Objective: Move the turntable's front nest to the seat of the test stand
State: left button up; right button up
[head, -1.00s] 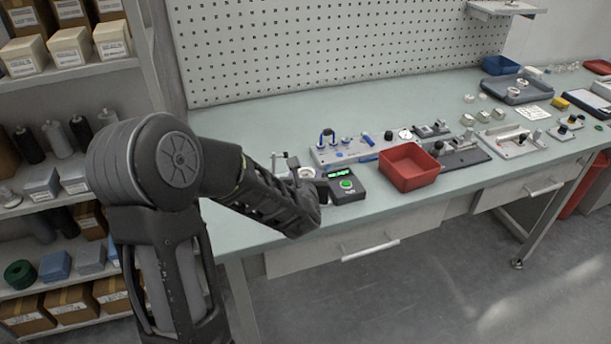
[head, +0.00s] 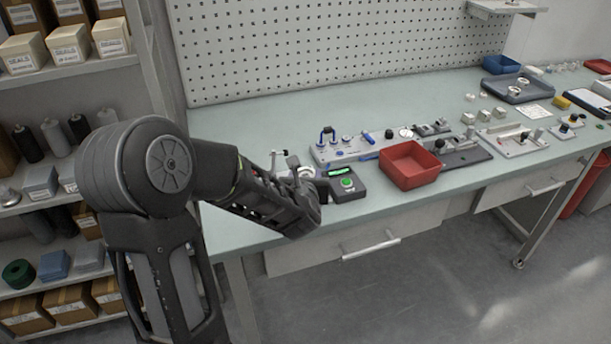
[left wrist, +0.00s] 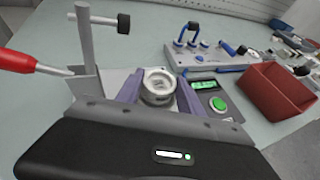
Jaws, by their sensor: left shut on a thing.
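The pale round nest (left wrist: 157,84), a ring-shaped cup, sits between the two fingers of my left gripper (left wrist: 158,97) in the left wrist view. The gripper is shut on it. In the head view the nest (head: 306,172) shows as a small pale ring just past my left gripper (head: 308,181). The test stand (head: 348,184), a dark box with a green button and lit display, is right beside the gripper. Its box also shows in the left wrist view (left wrist: 219,103). The seat beneath the nest is hidden, so contact cannot be told. I cannot make out the turntable for certain.
A grey fixture with blue handles (head: 340,152) lies behind. A red bin (head: 409,166) stands to the right. The bench's back left is clear.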

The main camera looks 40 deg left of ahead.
pick_arm(q)
jog(key=shift+f+b, duration=0.65)
jog(key=shift+b, duration=0.3)
dwell(0.8)
jog(key=o, duration=1.5)
jog(key=shift+c, duration=0.2)
jog(key=v, duration=0.8)
